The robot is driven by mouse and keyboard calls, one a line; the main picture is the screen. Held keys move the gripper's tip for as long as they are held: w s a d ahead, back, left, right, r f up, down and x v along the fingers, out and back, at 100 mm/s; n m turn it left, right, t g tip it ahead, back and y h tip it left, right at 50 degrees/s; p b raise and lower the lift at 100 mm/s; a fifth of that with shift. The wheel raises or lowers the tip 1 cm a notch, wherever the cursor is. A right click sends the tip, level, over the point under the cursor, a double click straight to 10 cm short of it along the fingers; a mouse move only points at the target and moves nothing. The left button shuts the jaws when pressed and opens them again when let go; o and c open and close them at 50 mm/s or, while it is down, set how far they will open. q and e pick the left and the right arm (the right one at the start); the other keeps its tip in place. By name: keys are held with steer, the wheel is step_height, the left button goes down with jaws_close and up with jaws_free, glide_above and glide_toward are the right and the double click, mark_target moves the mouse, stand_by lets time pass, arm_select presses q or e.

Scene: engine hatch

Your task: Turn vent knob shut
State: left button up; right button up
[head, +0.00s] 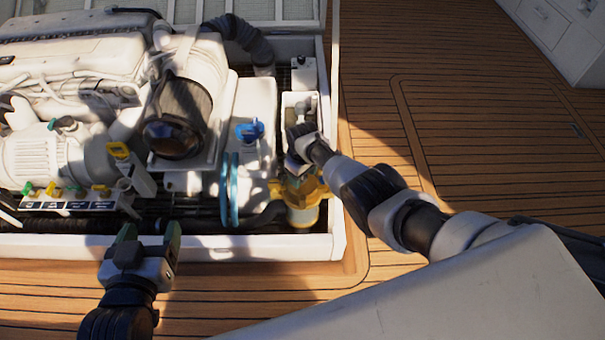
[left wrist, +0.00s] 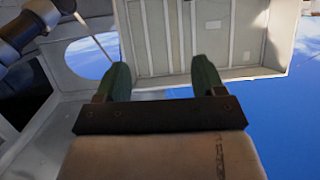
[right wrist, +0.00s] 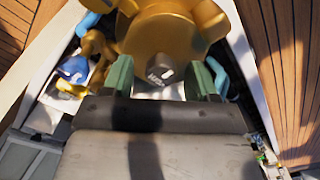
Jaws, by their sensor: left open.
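A brass-coloured housing (head: 303,197) stands at the right front corner of the engine bay in the head view. In the right wrist view, the brass housing (right wrist: 162,30) carries a small grey knob (right wrist: 161,73) with dark marking, taken here as the vent knob. My right gripper (right wrist: 160,78) is open, with the knob between its green fingers and a visible gap on each side. In the head view, my right gripper (head: 292,168) is just above the housing and hides the knob. My left gripper (head: 150,235) is open and empty before the bay's front edge.
The white bay rim (head: 255,250) borders the front. A blue valve handle (head: 250,131), a blue pulley (head: 230,188) and a row of yellow and green handles (head: 75,190) lie left of the housing. The wooden deck (head: 470,130) is clear on the right.

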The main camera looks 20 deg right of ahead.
steer(key=shift+r, duration=0.1)
steer(key=shift+r+p, duration=0.9)
steer(key=shift+r, duration=0.05)
step_height(320, 180, up, 2)
steer(key=shift+r+p, duration=0.15)
steer(key=shift+p, duration=0.7)
steer(key=shift+r+p, duration=0.45)
steer(key=shift+r, duration=0.1)
arm_select(q)
steer(key=s+a+f+g+y+p, duration=0.1)
steer(key=s+a+f+g+y, duration=0.15)
steer(key=s+g, duration=0.35)
steer(key=s+a+f+g+y+p, duration=0.1)
steer(key=s+a+f+g, duration=0.15)
steer(key=s+g, duration=0.3)
arm_select(e)
step_height(320, 180, up, 3)
steer(key=shift+f, duration=0.2)
arm_select(q)
steer(key=shift+n+h, duration=0.25)
steer(key=shift+n, duration=0.05)
steer(key=x, duration=0.3)
steer(key=p+x, duration=0.1)
steer(key=x, duration=0.1)
steer(key=shift+s+d+f, duration=0.1)
steer(key=shift+s+d, duration=0.15)
steer(key=shift+s, duration=0.05)
arm_select(e)
step_height(320, 180, up, 3)
steer(key=shift+f, duration=0.15)
